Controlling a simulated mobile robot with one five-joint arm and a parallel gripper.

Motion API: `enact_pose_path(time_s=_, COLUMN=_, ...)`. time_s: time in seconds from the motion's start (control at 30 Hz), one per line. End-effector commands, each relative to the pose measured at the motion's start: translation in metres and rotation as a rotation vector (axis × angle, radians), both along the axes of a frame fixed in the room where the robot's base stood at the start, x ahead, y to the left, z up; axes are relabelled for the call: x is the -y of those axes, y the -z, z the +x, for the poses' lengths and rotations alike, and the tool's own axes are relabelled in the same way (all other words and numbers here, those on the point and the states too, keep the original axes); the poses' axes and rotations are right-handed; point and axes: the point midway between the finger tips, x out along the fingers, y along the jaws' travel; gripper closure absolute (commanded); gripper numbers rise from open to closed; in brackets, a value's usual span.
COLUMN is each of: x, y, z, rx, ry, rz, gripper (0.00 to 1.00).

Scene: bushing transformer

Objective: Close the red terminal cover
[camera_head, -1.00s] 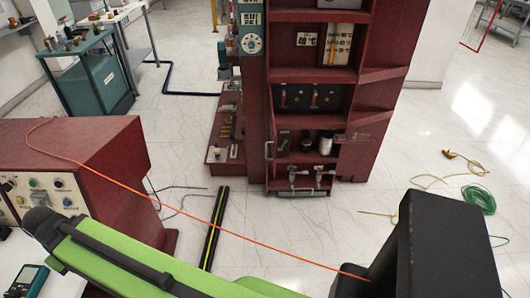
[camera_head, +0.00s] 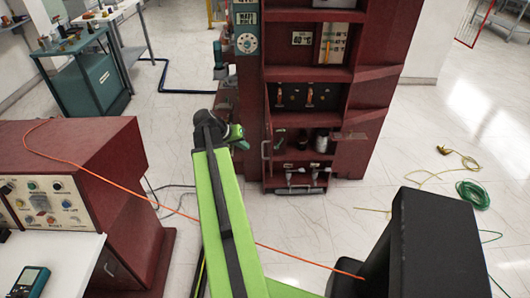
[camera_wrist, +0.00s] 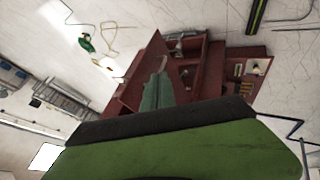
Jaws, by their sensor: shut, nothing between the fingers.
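The dark red cabinet (camera_head: 300,75) stands ahead of me, with open-fronted compartments. A red panel (camera_head: 345,155) stands at the right of its lower compartment and looks like the open terminal cover, though I cannot be sure. A red panel also projects from the cabinet in the wrist view (camera_wrist: 138,78). My gripper (camera_head: 238,137) is at the end of my raised green arm, just left of the lower compartment in the head view. Its green fingers (camera_wrist: 157,92) show in the wrist view, shut and empty, against the cabinet's opening. I cannot tell whether they touch anything.
A red control console (camera_head: 75,165) and a white table (camera_head: 65,260) with a teal meter (camera_head: 29,281) are at left. An orange cable (camera_head: 190,217) crosses low in front.

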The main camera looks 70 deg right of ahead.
Motion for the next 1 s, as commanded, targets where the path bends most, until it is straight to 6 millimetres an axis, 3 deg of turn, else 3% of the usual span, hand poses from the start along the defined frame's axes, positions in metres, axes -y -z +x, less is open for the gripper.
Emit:
enact_pose_path(time_s=0.17, x=0.006, y=0.014, z=-0.002, rx=0.000, ry=-0.001, rz=0.002, gripper=1.00)
enact_pose_path(time_s=0.6, x=0.055, y=0.092, z=-0.027, rx=0.000, ry=-0.002, rz=0.003, gripper=1.00)
enact_pose_path(time_s=0.67, x=0.058, y=0.081, z=-0.040, rx=0.001, ry=0.000, rz=0.002, gripper=1.00)
enact_pose_path(time_s=0.8, x=0.064, y=0.080, z=-0.056, rx=0.001, ry=0.000, rz=0.004, gripper=1.00)
enact_pose_path(time_s=1.0, x=0.068, y=0.080, z=-0.064, rx=0.001, ry=-0.002, rz=0.003, gripper=1.00)
